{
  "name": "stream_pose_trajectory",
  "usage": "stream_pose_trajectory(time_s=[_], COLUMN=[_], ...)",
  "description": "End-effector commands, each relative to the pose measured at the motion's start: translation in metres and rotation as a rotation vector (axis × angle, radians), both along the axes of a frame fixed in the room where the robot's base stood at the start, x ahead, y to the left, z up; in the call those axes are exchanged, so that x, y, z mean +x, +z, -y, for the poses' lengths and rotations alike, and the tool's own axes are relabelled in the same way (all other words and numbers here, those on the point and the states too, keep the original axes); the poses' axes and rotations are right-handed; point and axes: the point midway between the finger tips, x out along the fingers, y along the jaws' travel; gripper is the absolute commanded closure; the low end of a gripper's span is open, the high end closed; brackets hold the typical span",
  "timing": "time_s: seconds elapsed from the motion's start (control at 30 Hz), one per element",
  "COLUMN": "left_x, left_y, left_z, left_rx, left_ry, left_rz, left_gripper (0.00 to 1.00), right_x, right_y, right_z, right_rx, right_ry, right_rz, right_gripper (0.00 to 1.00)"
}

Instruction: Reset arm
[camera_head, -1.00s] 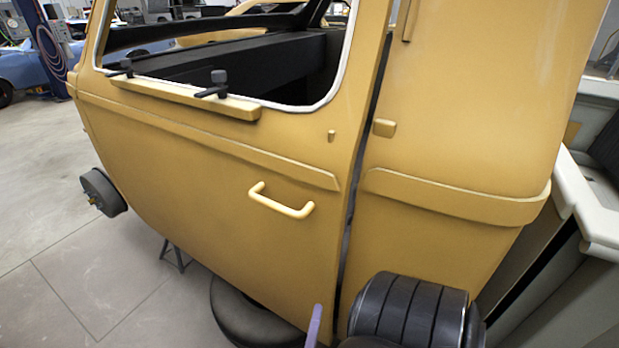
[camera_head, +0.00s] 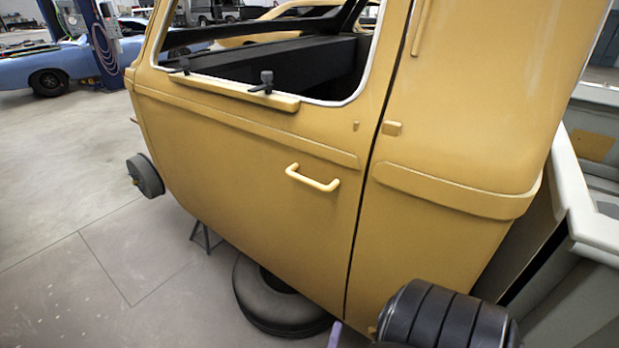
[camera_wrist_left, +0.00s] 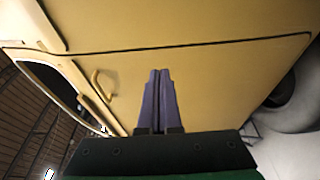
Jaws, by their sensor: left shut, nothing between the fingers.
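My left gripper (camera_head: 335,335) shows only as a purple fingertip at the bottom edge of the head view, in front of the lower part of a yellow vehicle door (camera_head: 240,170). In the left wrist view the two purple fingers of the left gripper (camera_wrist_left: 159,72) lie together, shut and empty, with the yellow body panel beyond them. The door handle (camera_head: 313,178) is to the upper left of the fingertip in the head view and apart from it. It also shows in the left wrist view (camera_wrist_left: 102,85), left of the fingers. My right gripper is in neither view.
The yellow rear body panel (camera_head: 460,130) stands right of the door, with a thin dark seam between them. A tyre (camera_head: 275,300) lies on the floor under the door. A pale shell (camera_head: 590,215) stands at the right. Floor (camera_head: 70,180) at the left is open. A blue car (camera_head: 50,65) stands far left.

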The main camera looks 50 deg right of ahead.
Motion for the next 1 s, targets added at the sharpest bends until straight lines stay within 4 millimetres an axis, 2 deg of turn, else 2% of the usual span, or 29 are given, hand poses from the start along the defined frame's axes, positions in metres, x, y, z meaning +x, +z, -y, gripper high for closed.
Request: stream_pose_trajectory(time_s=[0.3, 0.37, 0.47, 0.5, 0.57, 0.6, 0.67, 0.73, 0.77, 0.8, 0.87, 0.9, 0.97, 1.0], left_x=[0.003, 0.009, 0.030, 0.040, 0.053, 0.059, 0.065, 0.065, 0.063, 0.058, 0.045, 0.034, 0.013, -0.004], left_y=[-0.006, -0.021, -0.075, -0.103, -0.148, -0.177, -0.217, -0.260, -0.277, -0.299, -0.327, -0.344, -0.365, -0.377], left_z=[-0.002, -0.009, -0.038, -0.057, -0.092, -0.117, -0.158, -0.210, -0.234, -0.266, -0.314, -0.346, -0.395, -0.425], left_rx=[0.015, 0.059, 0.221, 0.311, 0.459, 0.556, 0.702, 0.867, 0.938, 1.028, 1.158, 1.240, 1.353, 1.418], left_ry=[0.005, 0.021, 0.067, 0.086, 0.108, 0.116, 0.119, 0.103, 0.092, 0.071, 0.029, -0.007, -0.071, -0.120], left_rz=[0.005, 0.019, 0.068, 0.092, 0.125, 0.142, 0.161, 0.173, 0.174, 0.171, 0.158, 0.144, 0.113, 0.090], left_gripper=[1.00, 1.00, 1.00, 1.00, 1.00, 1.00, 1.00, 1.00, 1.00, 1.00, 1.00, 1.00, 1.00, 1.00], right_x=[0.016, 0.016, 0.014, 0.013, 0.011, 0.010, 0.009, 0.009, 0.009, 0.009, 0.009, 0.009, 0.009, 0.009], right_y=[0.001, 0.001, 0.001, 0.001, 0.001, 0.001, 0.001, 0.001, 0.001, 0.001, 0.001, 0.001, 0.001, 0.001], right_z=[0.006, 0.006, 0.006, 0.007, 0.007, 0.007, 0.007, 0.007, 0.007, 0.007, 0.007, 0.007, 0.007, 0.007], right_rx=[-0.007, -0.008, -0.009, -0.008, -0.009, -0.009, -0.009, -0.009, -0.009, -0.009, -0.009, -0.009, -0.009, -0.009], right_ry=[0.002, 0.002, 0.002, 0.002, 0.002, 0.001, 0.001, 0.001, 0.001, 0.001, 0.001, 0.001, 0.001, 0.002], right_rz=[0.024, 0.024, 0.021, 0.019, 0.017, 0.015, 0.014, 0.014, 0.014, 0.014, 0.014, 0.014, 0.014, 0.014], right_gripper=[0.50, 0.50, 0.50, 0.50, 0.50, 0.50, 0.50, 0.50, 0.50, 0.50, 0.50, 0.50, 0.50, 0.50])
